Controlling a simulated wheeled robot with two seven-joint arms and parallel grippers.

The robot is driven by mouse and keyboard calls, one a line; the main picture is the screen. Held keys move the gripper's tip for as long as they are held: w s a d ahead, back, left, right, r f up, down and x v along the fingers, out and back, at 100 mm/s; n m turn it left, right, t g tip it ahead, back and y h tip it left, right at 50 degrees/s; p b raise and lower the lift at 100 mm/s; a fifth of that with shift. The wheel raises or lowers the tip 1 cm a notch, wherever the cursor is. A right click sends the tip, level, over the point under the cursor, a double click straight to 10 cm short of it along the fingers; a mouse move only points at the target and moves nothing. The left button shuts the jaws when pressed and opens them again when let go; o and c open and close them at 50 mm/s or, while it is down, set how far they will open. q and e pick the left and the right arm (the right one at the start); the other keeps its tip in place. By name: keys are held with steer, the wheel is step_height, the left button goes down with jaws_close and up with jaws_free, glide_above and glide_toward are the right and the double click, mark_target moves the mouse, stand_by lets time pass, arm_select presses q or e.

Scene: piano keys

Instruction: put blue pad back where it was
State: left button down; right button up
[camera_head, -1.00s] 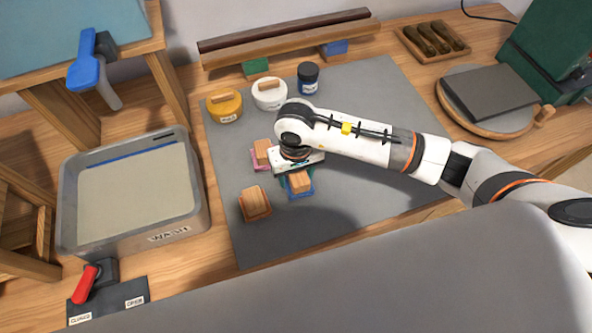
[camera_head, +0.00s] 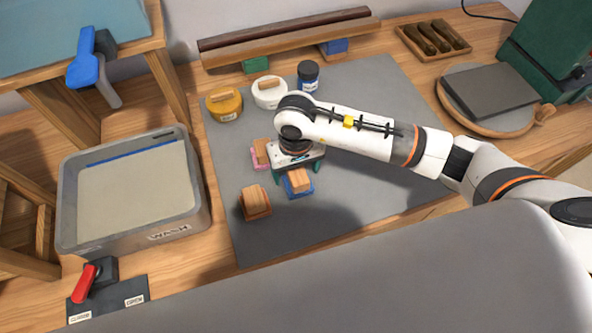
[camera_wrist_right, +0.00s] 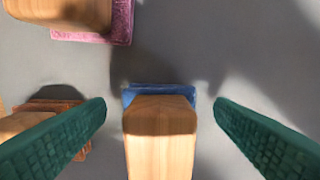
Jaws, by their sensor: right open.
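The blue pad (camera_head: 300,190) lies on the grey mat with its wooden block handle (camera_head: 298,180) on top. In the right wrist view the blue pad (camera_wrist_right: 158,92) shows behind its wooden handle (camera_wrist_right: 160,140). My right gripper (camera_head: 285,178) is just above and behind the pad. Its green fingers (camera_wrist_right: 160,110) are spread on either side of the handle, with gaps, touching nothing that I can see. The pink pad (camera_head: 260,155) is just behind and left, and the orange-brown pad (camera_head: 255,202) is to the front left. My left gripper is out of view.
The grey mat (camera_head: 380,100) also carries a yellow pot (camera_head: 224,105), a white pot (camera_head: 269,93) and a dark blue jar (camera_head: 308,76) at the back. A grey wash tub (camera_head: 200,205) stands left. The mat's right part is clear.

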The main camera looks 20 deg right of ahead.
mark_target(296, 170)
step_height(296, 170, up, 10)
steer(key=shift+f+b, duration=0.15)
steer(key=shift+b, duration=0.8)
steer(key=shift+r, duration=0.5)
